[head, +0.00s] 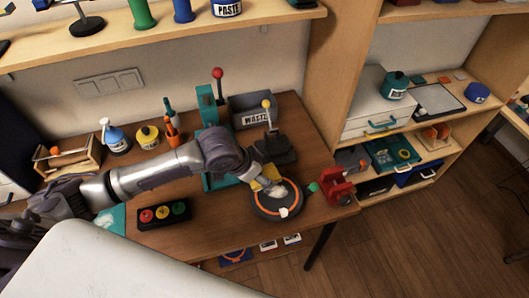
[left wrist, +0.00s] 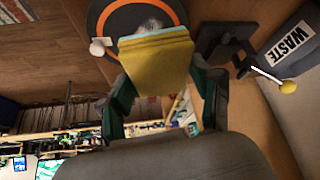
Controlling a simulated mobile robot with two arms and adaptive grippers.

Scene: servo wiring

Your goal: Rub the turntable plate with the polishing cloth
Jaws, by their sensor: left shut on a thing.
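The turntable plate (head: 262,207) is a dark round disc with an orange ring, at the front right of the workbench; it also shows at the top of the left wrist view (left wrist: 101,18). A whitish patch (left wrist: 148,27) lies on it. My left gripper (head: 260,178) is at the plate's back left edge, shut on the yellow polishing cloth (left wrist: 158,60), which has a pale teal edge. The cloth overlaps the plate in both views; I cannot tell whether it touches. My right gripper is not in view.
A dark stand with a yellow-knobbed lever (head: 272,148) and a grey WASTE bin (head: 268,110) stand behind the plate. A red vise (head: 336,187) is to its right. A black box with three coloured buttons (head: 163,214) lies to the left. The bench's front middle is clear.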

